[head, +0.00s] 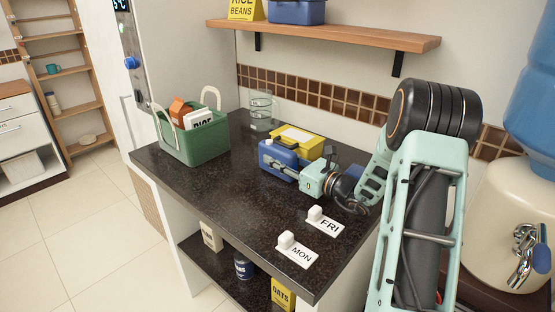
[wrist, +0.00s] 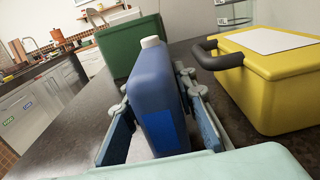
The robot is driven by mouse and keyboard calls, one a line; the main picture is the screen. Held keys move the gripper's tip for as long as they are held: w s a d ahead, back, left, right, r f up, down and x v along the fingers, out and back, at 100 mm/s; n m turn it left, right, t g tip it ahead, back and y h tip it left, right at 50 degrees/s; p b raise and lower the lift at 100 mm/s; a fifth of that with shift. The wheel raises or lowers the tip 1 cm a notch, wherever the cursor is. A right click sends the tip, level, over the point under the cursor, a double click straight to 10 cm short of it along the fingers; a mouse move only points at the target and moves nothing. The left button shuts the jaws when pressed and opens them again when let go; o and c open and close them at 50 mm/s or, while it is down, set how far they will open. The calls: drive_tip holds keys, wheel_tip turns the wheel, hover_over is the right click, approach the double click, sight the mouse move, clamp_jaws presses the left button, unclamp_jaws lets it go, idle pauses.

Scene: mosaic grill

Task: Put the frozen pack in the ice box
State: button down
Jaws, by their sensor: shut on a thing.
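The blue frozen pack (head: 268,156), with a white cap, stands between the fingers of my gripper (head: 287,172) on the dark counter, in front of the yellow box. In the wrist view, the pack (wrist: 160,88) is upright and my gripper (wrist: 152,95) is shut on its two sides. Its lower end is partly hidden, so I cannot tell whether it touches the counter. The yellow box (wrist: 272,90) has a dark handle and a white panel on its closed top; it is to the right of the pack. I cannot tell for sure whether it is the ice box.
A green basket (head: 195,146) with packages stands at the counter's left end. A clear glass container (head: 261,108) is at the back. Two white day markers, FRI (head: 322,221) and MON (head: 297,250), lie near the front edge. A shelf (head: 350,32) overhangs the back.

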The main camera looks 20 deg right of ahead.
drive_tip(key=shift+f, duration=0.2)
drive_tip(key=c, duration=1.6)
unclamp_jaws()
